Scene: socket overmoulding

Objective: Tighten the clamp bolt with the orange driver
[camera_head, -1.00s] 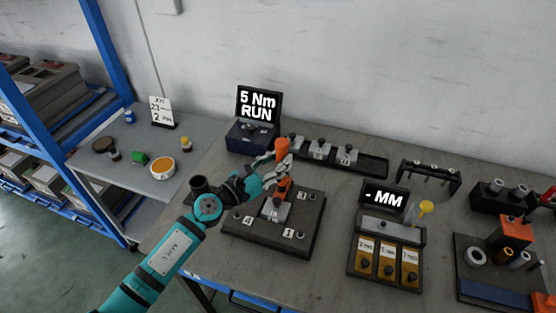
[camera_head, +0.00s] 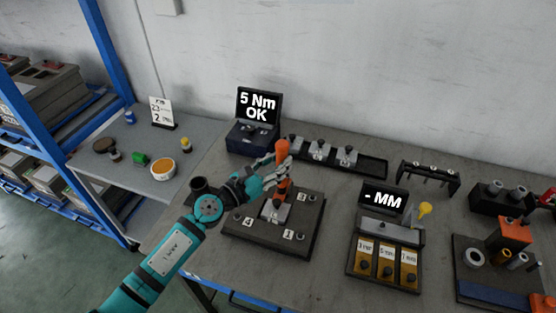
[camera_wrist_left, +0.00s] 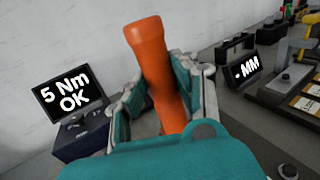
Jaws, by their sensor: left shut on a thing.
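The orange driver (camera_head: 282,163) stands upright over the clamp (camera_head: 273,211) near the middle of the dark fixture plate (camera_head: 246,240). My left gripper (camera_head: 272,165) is shut on the driver's handle. In the left wrist view the orange driver (camera_wrist_left: 158,75) rises between the two fingers of my left gripper (camera_wrist_left: 160,95). The bolt and the driver's tip cannot be made out. The torque display (camera_head: 259,105) reads "5 Nm OK"; it also shows in the left wrist view (camera_wrist_left: 66,95). My right gripper is not in view.
The plate carries number tags and several small posts. Behind it is a dark tray (camera_head: 372,167) with several metal blocks. To the right stand the "- MM" gauge display (camera_head: 384,198), a bin unit (camera_head: 352,268) and a yellow-topped tool (camera_head: 425,209). The table front is clear.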

